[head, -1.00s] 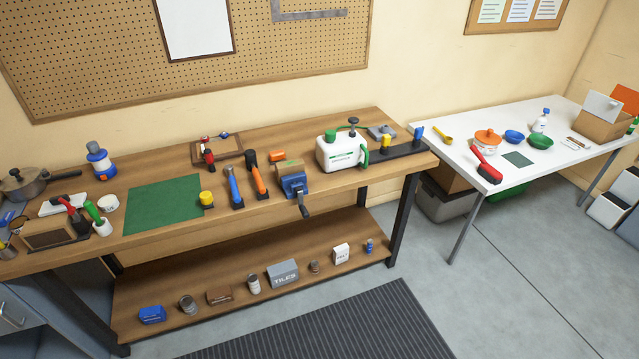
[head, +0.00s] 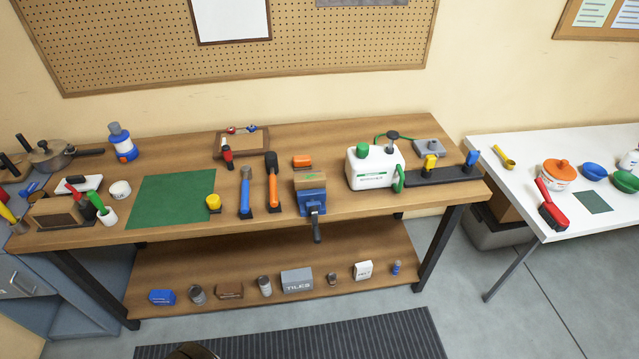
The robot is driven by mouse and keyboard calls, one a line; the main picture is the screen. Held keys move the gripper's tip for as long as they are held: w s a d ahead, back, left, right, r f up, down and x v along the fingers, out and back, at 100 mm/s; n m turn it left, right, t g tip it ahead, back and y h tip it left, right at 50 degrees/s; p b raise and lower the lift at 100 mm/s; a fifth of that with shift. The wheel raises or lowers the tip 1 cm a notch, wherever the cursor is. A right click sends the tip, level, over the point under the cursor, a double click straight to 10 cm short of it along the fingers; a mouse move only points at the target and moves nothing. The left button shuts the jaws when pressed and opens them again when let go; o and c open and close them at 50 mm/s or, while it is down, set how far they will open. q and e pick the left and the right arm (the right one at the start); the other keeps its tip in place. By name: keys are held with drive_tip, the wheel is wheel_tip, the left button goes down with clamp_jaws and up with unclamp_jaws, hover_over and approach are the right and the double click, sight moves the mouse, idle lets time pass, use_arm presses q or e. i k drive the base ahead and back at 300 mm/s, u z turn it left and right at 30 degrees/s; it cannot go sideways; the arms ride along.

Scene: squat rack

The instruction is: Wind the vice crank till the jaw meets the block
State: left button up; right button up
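The blue vice (head: 311,202) is at the front edge of the wooden workbench, right of the middle of the head view. Its dark crank (head: 317,228) hangs down in front of the bench edge. A tan block (head: 309,181) with a green mark on top sits at the vice, behind its blue front part. I cannot tell from here whether there is a gap between jaw and block. Neither of my grippers can be made out in the view.
Two upright tools, blue (head: 245,193) and orange (head: 272,184), stand left of the vice. A white jug (head: 374,168) stands to its right. An orange piece (head: 302,161) lies behind. A lower shelf (head: 230,262) holds boxes and cans. A dark striped mat (head: 300,338) covers the floor in front.

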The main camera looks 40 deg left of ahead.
sight(316, 230)
drive_tip(key=u, duration=0.7)
drive_tip(key=i, duration=0.85)
drive_tip(key=z, duration=0.65)
drive_tip(key=k, duration=1.05)
drive_tip(key=u, duration=1.95)
